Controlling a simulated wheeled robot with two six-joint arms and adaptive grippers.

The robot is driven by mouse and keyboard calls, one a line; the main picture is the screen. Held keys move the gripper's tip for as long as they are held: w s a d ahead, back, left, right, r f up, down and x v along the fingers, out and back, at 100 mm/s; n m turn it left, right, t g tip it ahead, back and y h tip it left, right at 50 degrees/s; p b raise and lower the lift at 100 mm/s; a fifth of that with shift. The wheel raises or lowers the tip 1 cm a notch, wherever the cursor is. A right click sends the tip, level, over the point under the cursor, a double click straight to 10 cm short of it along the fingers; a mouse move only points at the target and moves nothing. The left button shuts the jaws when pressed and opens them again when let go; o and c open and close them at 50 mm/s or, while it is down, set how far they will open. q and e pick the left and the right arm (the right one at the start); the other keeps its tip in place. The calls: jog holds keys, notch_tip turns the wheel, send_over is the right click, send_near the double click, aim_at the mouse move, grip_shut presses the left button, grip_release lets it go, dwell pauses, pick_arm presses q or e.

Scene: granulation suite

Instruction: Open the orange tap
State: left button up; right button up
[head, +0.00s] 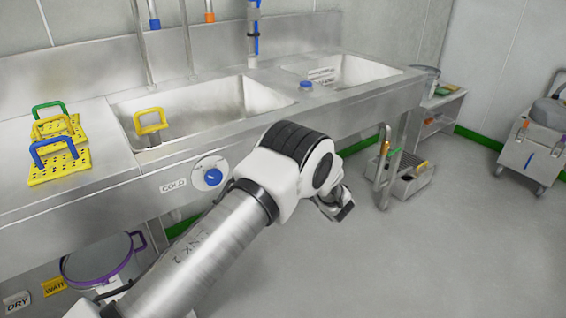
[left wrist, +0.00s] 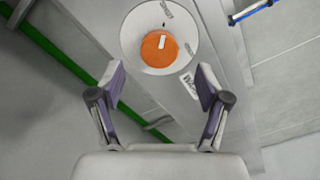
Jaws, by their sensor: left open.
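The orange tap (left wrist: 159,49) is a round knob with a white mark, on a white round plate (left wrist: 135,33) on the metal sink front in the left wrist view. Small labels are on the plate. My left gripper (left wrist: 160,80) is open, its two fingers apart and empty. The knob appears beyond the fingertips, roughly centred between them and not touched. In the head view my left arm reaches across the sink front, and the orange tap cannot be seen there. My right gripper is not in view.
A blue knob (head: 213,177) beside a COLD label (head: 173,186) is on the sink front. Yellow perforated plates with coloured handles (head: 58,165) lie on the counter. A wheeled trolley (head: 530,150) stands far right.

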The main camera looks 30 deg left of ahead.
pick_arm(q)
jog(key=x, duration=0.6)
jog(key=shift+a, duration=0.2)
jog(key=shift+w+f, duration=0.1)
jog(key=shift+w, duration=0.05)
jog(key=c, duration=1.2)
jog(key=shift+o, duration=0.2)
